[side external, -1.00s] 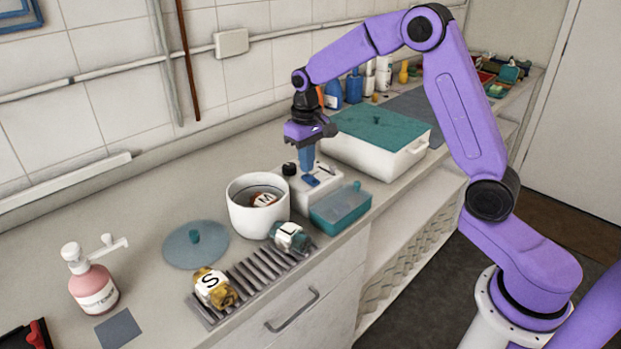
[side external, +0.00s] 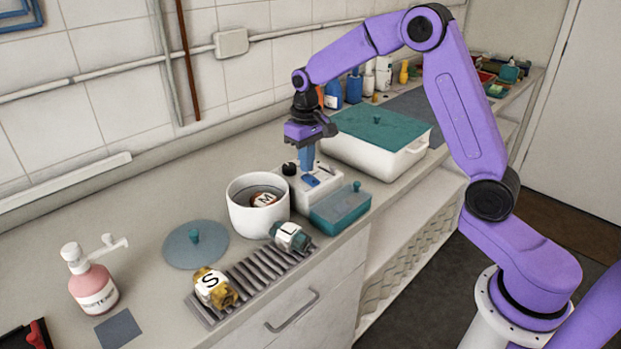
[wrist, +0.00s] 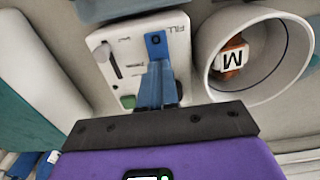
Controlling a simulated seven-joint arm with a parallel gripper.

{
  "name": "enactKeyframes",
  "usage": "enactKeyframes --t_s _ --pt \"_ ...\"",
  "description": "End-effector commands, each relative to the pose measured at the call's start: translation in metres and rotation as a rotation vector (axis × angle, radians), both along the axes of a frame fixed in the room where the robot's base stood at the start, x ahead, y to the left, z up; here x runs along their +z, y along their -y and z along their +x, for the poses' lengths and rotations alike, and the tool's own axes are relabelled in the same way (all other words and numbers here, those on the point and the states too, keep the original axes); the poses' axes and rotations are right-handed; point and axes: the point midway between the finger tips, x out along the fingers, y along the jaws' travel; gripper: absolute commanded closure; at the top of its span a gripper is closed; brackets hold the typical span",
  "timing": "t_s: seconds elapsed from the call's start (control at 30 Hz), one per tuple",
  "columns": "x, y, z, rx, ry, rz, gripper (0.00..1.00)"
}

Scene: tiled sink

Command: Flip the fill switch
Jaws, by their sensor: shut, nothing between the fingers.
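The fill switch (side external: 311,181) is a small blue rocker on a white control box (side external: 325,189) beside the white pot. In the wrist view the switch (wrist: 156,44) shows a dark ring mark, with the word FILL printed at its end. My gripper (side external: 306,168) points down over the box, its blue fingers together and empty. In the wrist view the fingertips (wrist: 157,68) overlap the near end of the switch. I cannot tell whether they touch it, and they hide part of it.
The white pot (side external: 240,216) holds a round piece marked M (side external: 264,199). A teal container (side external: 340,209) stands in front of the box, and a large teal-lidded bin (side external: 400,158) behind. The box also carries a black knob (side external: 289,168) and a green button (wrist: 128,101).

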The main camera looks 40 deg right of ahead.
Motion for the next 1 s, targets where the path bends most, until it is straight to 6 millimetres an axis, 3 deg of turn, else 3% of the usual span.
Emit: enactKeyframes --t_s 1.0 --pt "-0.011 0.000 0.000 0.000 -0.001 0.000 1.00"
